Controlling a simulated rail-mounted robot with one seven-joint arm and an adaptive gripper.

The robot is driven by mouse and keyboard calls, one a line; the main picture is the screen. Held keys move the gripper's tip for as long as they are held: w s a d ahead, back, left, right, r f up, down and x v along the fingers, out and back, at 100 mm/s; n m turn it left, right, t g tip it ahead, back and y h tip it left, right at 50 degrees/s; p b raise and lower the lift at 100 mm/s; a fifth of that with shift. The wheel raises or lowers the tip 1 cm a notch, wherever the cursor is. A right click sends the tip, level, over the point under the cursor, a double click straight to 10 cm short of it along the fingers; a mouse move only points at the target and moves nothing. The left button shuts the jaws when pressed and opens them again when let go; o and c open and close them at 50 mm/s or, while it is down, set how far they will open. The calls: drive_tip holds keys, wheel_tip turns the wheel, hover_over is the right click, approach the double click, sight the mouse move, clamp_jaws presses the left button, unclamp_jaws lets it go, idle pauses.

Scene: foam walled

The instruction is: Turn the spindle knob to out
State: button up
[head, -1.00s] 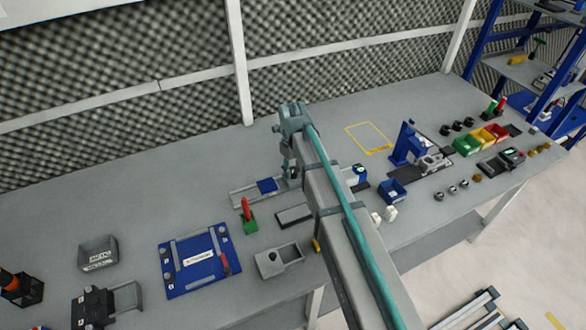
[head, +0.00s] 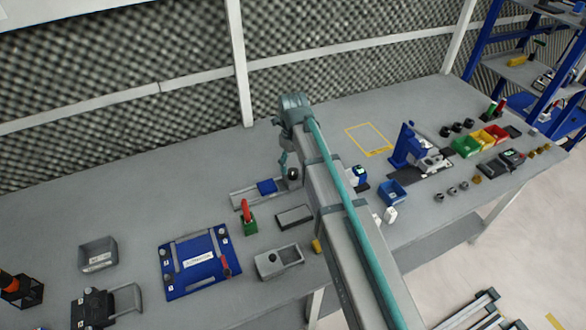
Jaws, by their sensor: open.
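A grey linear slide (head: 243,198) with a blue carriage block (head: 267,187) lies on the workbench left of my arm. A dark round knob (head: 293,174) shows at its right end, close to my arm; I take it for the spindle knob. Any "out" marking on it is too small to read. My gripper (head: 283,164) hangs below the arm's end, just left of and above the knob in the picture. It is open and appears empty. Whether a finger touches the knob cannot be told. The arm hides the area right of the knob.
A green holder with a red-handled item (head: 248,217), a grey tray (head: 294,216) and a grey block with a recess (head: 279,261) stand near the slide. A blue fixture plate (head: 200,262) lies at left. The bench behind the slide is clear.

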sight(293, 171)
wheel_tip(293, 171, up, 8)
drive_tip(key=shift+r, duration=0.2)
drive_tip(key=shift+w, duration=0.1)
idle(0.4)
